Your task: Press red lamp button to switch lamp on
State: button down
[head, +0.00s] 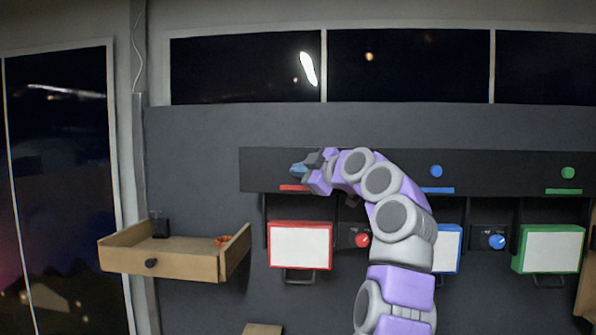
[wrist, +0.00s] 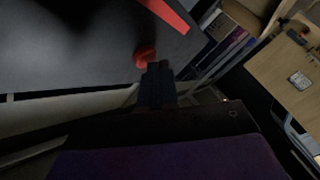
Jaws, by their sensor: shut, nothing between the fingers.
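The red button (wrist: 144,55) shows in the wrist view on a dark panel, beside a red strip (wrist: 166,14). My gripper (wrist: 158,68) is shut and empty, with its tips close to the button's lower edge. I cannot tell whether they touch it. In the head view my gripper (head: 298,169) is in front of the dark panel, just above the red strip (head: 293,187), and hides the red button. A white panel with a red frame (head: 300,246) is below; whether it is the lamp is unclear.
A blue button (head: 436,171) and a green button (head: 568,172) are farther right on the same panel (head: 500,178). Red (head: 362,240) and blue (head: 497,241) knobs are below. An open wooden drawer (head: 180,266) juts out at the left, with small items inside.

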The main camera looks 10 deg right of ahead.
jog(key=shift+w+d, duration=0.1)
jog(key=shift+w, duration=0.15)
jog(key=shift+s, duration=0.4)
jog(key=shift+b, duration=0.35)
jog(key=s+a+b, duration=0.2)
jog(key=s+b, duration=0.3)
jog(key=shift+s, duration=0.4)
dwell(0.4)
